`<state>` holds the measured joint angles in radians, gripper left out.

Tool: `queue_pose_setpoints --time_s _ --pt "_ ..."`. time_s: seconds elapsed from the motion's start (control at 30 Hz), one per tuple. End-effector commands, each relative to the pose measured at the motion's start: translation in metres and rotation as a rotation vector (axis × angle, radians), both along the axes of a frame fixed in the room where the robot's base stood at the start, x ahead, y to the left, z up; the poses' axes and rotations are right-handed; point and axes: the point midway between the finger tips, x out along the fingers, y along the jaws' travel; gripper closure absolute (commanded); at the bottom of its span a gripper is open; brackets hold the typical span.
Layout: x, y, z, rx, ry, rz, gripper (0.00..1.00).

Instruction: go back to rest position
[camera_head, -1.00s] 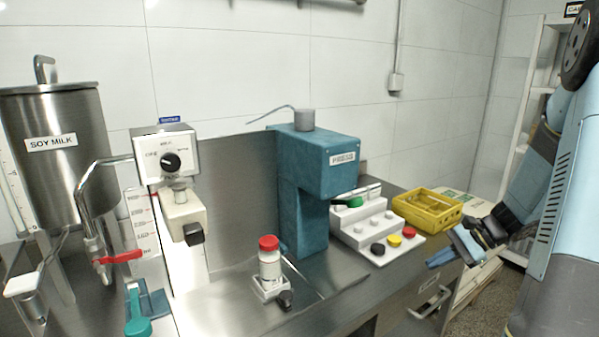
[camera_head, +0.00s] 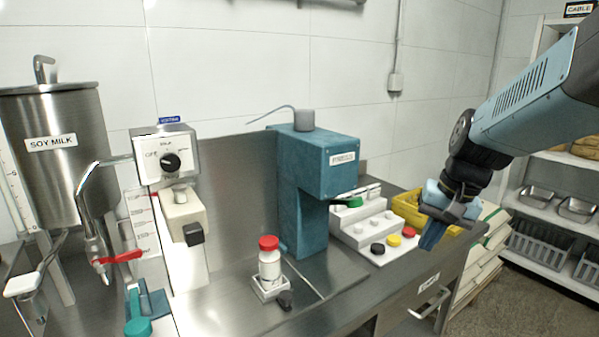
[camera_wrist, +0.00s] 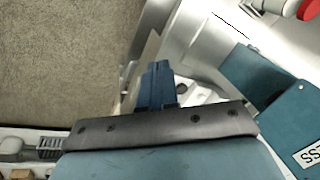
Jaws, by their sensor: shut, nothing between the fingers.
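My gripper (camera_head: 432,232) is at the right side of the head view, in the air near the counter's right end. Its blue fingers are together and point down, with nothing between them. It hangs in front of the yellow crate (camera_head: 408,208) and hides part of it. In the wrist view the closed fingers (camera_wrist: 155,88) show at the middle, above the counter edge and floor. My arm reaches in from the upper right.
A white stepped rack (camera_head: 350,238) with coloured caps stands left of my gripper. The teal machine (camera_head: 335,180) is behind it. A red-capped bottle (camera_head: 269,262) stands on the counter. A shelf with baskets (camera_head: 540,245) is at the far right. Open floor lies below.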

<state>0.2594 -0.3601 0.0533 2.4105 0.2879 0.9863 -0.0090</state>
Motion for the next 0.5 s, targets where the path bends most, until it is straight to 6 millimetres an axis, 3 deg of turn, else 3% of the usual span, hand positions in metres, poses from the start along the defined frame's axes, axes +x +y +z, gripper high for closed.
queue_pose_setpoints --time_s 0.3,0.5 --pt "-0.044 0.012 0.039 -0.183 -0.204 0.176 1.0" --pt "-0.065 0.013 0.054 -0.261 -0.309 0.251 1.0"
